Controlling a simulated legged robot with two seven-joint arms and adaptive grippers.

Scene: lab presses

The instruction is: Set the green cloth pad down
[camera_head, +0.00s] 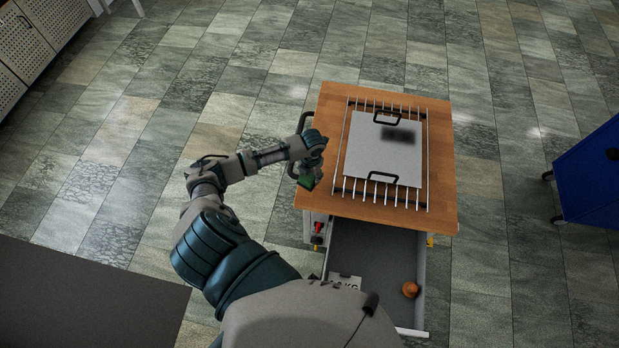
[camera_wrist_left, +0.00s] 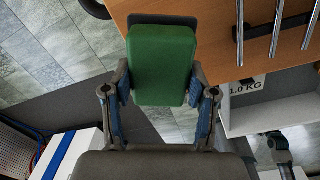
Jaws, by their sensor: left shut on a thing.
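The green cloth pad (camera_head: 307,182) is in my left gripper (camera_head: 303,173), at the left edge of the wooden table near its front corner. In the left wrist view the pad (camera_wrist_left: 163,62) is a thick green block with a dark backing, held between the two fingers of my left gripper (camera_wrist_left: 160,108). The pad overlaps the table edge in this view; I cannot tell whether it touches the wood. My right gripper is not in view.
The wooden table (camera_head: 440,150) carries a rack of metal rods (camera_head: 428,190) with a grey plate (camera_head: 383,150) with two black handles on it. Below, an open drawer (camera_head: 375,255) holds a 1.0 KG block (camera_wrist_left: 248,86) and an orange-brown object (camera_head: 410,289). A blue cabinet (camera_head: 590,180) stands right.

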